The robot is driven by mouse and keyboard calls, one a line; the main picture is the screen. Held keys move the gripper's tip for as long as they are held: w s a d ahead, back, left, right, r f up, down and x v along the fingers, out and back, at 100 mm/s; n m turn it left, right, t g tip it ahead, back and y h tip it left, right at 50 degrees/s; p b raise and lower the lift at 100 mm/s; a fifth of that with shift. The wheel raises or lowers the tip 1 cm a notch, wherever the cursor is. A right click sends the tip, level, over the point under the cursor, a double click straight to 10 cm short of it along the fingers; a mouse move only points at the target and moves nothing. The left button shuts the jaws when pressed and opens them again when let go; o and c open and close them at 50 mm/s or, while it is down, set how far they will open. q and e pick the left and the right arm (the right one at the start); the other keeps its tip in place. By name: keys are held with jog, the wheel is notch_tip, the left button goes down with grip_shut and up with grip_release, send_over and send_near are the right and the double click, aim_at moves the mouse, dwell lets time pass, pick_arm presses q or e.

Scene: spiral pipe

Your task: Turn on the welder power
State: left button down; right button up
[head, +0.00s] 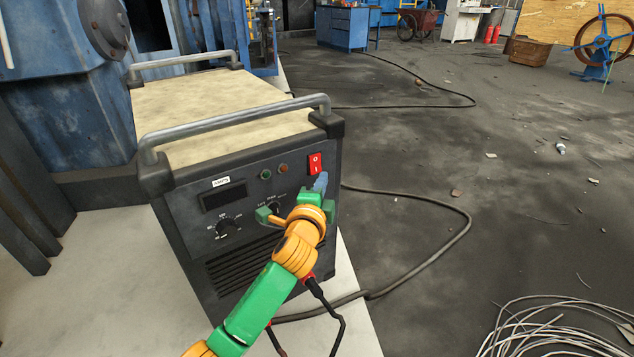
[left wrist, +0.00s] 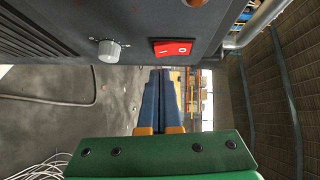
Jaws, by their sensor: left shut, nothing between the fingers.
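The welder (head: 190,225) is a dark grey box with a beige top, standing on a pale slab. Its red power switch (head: 315,163), marked 0 and I, is at the upper right of the front panel. The red switch also shows in the left wrist view (left wrist: 172,48), beside a grey knob (left wrist: 108,50). My left gripper (head: 320,183) is in front of the panel, its blue fingertips just below the switch in the head view. Its fingers (left wrist: 160,85) are together and empty. I cannot tell whether they touch the panel. My right gripper is not in view.
Metal handles (head: 240,118) cross the welder's top. A display and another knob (head: 228,228) are on the panel's left. A dark cable (head: 440,240) lies on the floor at right, and a wire coil (head: 550,330) lies at lower right. Blue machinery (head: 70,110) stands behind at left.

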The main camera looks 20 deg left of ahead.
pick_arm(q)
jog(key=shift+w+a+f, duration=0.1)
jog(key=shift+w+a, duration=0.5)
jog(key=shift+a, duration=0.2)
